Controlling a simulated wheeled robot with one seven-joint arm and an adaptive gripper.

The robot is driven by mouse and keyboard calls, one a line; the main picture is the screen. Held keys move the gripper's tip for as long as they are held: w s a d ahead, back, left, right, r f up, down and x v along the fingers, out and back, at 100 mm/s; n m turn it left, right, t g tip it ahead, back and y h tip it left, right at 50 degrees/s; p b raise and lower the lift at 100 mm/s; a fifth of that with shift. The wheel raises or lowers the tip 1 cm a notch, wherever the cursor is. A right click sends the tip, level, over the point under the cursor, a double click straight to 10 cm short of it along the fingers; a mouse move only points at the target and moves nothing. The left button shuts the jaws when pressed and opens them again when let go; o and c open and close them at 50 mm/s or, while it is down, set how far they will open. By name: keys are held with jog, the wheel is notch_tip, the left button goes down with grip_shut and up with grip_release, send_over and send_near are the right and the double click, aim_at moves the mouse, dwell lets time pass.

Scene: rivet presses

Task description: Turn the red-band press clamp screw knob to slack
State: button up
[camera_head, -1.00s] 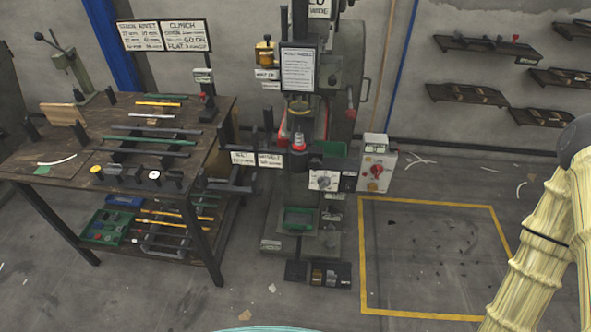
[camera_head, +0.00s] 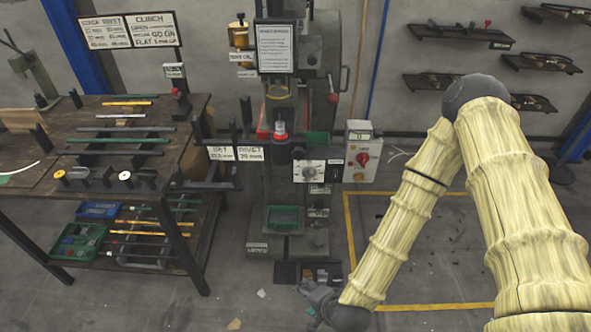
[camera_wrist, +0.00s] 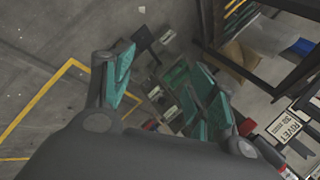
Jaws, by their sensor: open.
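The rivet press (camera_head: 310,100) stands against the wall in the middle of the head view. I cannot make out which part is the clamp screw knob. My gripper (camera_head: 318,302) hangs low in front of the press's foot, seen small and partly hidden by my wrist. In the wrist view its teal fingers (camera_wrist: 168,92) are wide apart with nothing between them. The green tray (camera_wrist: 178,76) at the press's foot shows beyond them.
A grey control box (camera_head: 360,150) with a red switch stands right of the press. A workbench (camera_head: 190,150) with bars and a lower shelf is at the left. A yellow floor outline (camera_head: 352,240) lies right of the press. Wall shelves (camera_head: 455,85) are at the right.

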jog(key=w+a+r+m+t+b, duration=0.35)
jog(key=w+a+m, duration=0.25)
jog(key=w, duration=0.3)
jog(key=m+t+h+b, duration=0.4)
jog(key=m+t+b, duration=0.4)
jog(key=m, duration=0.9)
send_near(299, 156)
jog(key=w+p, duration=0.1)
jog(key=w, duration=0.8)
jog(key=shift+w+a+f, duration=0.1)
jog(key=shift+w+a, duration=0.05)
jog(key=shift+w, duration=0.2)
jog(key=c, duration=1)
jog(key=shift+c, duration=0.2)
